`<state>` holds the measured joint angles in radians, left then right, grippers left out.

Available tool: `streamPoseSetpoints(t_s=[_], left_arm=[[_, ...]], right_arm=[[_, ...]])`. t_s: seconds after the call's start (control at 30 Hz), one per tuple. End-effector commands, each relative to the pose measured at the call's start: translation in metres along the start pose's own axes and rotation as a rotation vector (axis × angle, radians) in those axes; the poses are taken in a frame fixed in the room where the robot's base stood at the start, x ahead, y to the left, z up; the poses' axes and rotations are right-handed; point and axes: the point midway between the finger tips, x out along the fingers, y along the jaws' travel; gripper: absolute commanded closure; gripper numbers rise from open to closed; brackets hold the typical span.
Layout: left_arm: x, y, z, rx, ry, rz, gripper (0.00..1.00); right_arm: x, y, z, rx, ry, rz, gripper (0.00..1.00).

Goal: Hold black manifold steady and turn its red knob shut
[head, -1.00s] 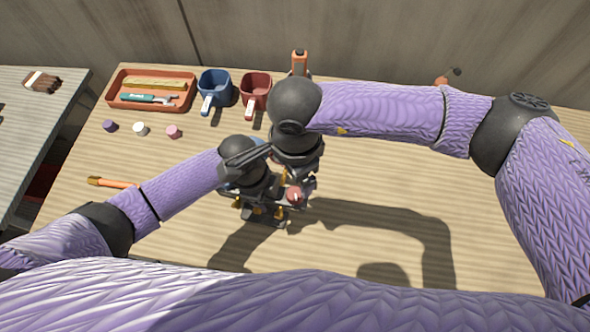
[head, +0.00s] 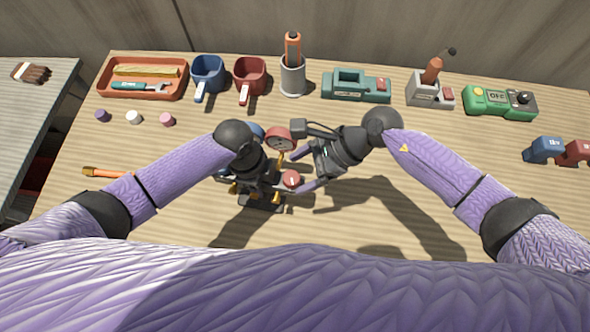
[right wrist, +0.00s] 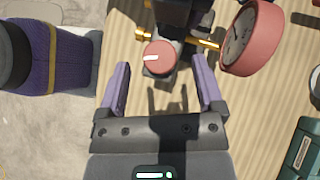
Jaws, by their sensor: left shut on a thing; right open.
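The black manifold (head: 262,201) stands on the bench with brass fittings, a red-rimmed gauge (head: 279,138) and a partly hidden blue gauge. Its red knob (head: 292,180) faces right in the head view. In the right wrist view the knob (right wrist: 158,57) carries a white mark pointing left. My left gripper (head: 248,178) is shut on the manifold; its wrist hides most of the grip. My right gripper (head: 306,170) is open. In the right wrist view its fingers (right wrist: 162,78) are on either side of the knob's line, short of it and not touching it.
An orange tray (head: 104,88), a blue cup (head: 208,72), a red cup (head: 250,76) and a grey holder (head: 293,80) line the back. Green devices (head: 356,87) and a soldering-iron stand (head: 429,92) are back right. The bench's front right is mostly clear.

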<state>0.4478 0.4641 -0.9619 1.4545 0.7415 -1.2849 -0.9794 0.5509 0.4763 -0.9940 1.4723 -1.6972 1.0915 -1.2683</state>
Motion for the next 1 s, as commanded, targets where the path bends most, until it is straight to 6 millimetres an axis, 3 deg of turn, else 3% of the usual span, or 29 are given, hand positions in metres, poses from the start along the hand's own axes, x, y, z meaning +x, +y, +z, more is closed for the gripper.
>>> streamPoseSetpoints(t_s=[0.13,0.43,0.83,1.0], left_arm=[[-0.001,-0.001,0.000,0.000,0.000,-0.002,1.00],[-0.001,-0.001,0.000,0.000,0.000,-0.002,1.00],[-0.001,-0.001,0.000,0.000,0.001,-0.002,1.00],[-0.001,-0.001,0.000,0.001,0.001,-0.002,1.00]], right_arm=[[0.018,0.000,0.001,0.001,0.000,0.000,0.14],[0.021,0.000,0.000,-0.001,0.002,0.000,0.16],[0.021,0.000,0.000,-0.001,0.002,0.000,1.00],[0.022,0.001,0.000,0.038,0.004,-0.039,1.00]])
